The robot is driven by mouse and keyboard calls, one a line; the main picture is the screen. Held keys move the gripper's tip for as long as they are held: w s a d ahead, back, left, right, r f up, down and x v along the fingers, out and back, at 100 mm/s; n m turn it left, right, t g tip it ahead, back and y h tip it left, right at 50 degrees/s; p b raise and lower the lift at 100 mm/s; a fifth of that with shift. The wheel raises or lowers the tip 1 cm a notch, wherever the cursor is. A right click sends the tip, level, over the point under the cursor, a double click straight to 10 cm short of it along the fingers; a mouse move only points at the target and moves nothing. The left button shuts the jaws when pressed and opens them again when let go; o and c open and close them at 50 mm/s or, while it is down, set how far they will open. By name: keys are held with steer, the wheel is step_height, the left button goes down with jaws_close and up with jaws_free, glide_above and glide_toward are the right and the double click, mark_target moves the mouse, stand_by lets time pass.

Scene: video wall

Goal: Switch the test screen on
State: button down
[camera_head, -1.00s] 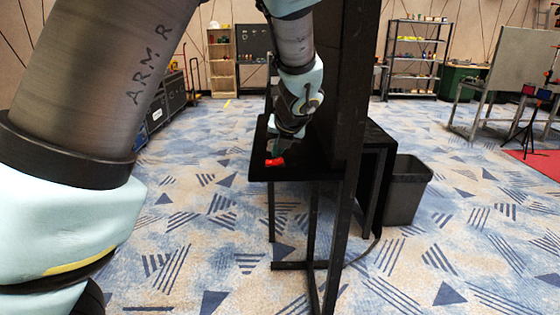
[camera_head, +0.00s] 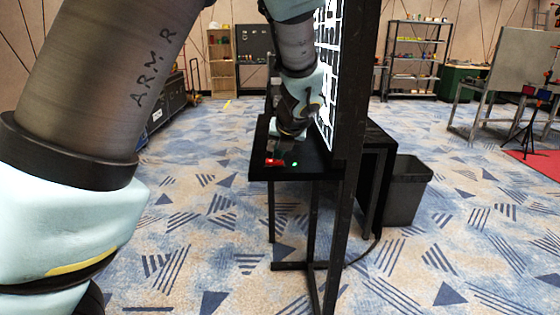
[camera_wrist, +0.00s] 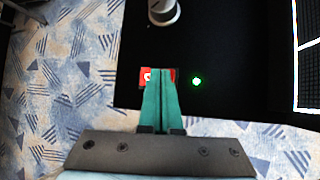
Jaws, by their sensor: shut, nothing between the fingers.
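The test screen (camera_head: 327,75) stands edge-on in the head view and is lit with a white grid pattern; a strip of it shows at the right edge of the wrist view (camera_wrist: 308,60). A red switch (camera_head: 272,162) lies on the black table; in the wrist view the red switch (camera_wrist: 146,75) is partly hidden behind my fingers. My gripper (camera_wrist: 162,74) is shut and empty, its green fingertips over the switch. I cannot tell if they touch it. A small green light (camera_wrist: 197,81) glows on the table right of the fingers.
The black table (camera_head: 258,172) carries the screen on a dark post. A grey cylindrical object (camera_wrist: 163,12) stands on the table beyond the fingers. A dark bin (camera_head: 408,190) stands on the carpet right of the table. Open floor lies around.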

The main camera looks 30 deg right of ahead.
mark_target(271, 163)
stand_by(0.4)
steer(key=shift+w+a+r+p, duration=0.1)
steer(key=shift+a+r+p, duration=0.15)
steer(key=shift+r+p, duration=0.55)
steer(key=r+p, duration=0.1)
steer(key=a+r+p, duration=0.1)
steer(key=r+p, duration=0.2)
steer(key=shift+w+a+r+p, duration=0.15)
steer(key=shift+w+r+p, duration=0.15)
steer(key=shift+r+p, duration=0.05)
steer(key=shift+f, duration=0.1)
